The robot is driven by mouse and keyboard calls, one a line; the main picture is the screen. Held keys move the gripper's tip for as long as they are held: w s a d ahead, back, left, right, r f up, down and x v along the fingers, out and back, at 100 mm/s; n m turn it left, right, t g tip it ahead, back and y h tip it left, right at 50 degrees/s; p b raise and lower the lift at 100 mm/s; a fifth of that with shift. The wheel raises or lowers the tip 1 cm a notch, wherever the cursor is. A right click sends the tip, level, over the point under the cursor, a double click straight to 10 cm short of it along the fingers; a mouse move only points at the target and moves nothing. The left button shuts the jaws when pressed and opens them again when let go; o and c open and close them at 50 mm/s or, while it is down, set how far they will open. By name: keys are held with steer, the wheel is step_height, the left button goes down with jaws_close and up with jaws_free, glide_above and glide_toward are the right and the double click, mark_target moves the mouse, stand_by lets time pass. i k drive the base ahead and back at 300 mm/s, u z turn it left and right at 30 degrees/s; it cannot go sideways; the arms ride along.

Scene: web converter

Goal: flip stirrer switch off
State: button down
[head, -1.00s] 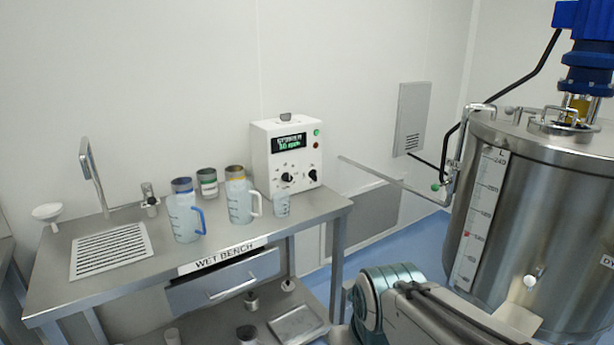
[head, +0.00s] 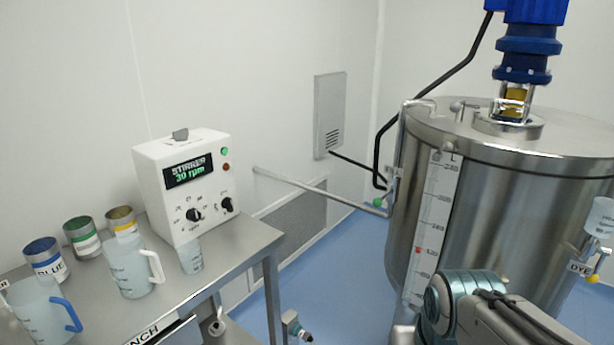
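The stirrer control box (head: 185,184) is white and stands at the back right of the wet bench. Its display (head: 188,171) reads "STIRRER 30 rpm" in green. Two black knobs show on its front, a left one (head: 193,214) with markings around it and a right one (head: 227,205). A green light (head: 224,151) and a dark red one (head: 226,167) sit at its upper right. I cannot tell which knob is the switch. My arm shows at the lower right in front of the tank, well apart from the box. My gripper is out of view.
Clear jugs (head: 132,267), several labelled tins (head: 82,235) and a small beaker (head: 191,257) stand on the bench (head: 239,242) left of and before the box. A steel tank (head: 480,190) stands at right. Blue floor (head: 325,275) between them is mostly clear.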

mark_target(226, 203)
steer(key=z, duration=0.25)
steer(key=i, duration=1.1)
steer(key=u, duration=0.8)
steer(key=i, duration=0.85)
steer(key=u, duration=0.75)
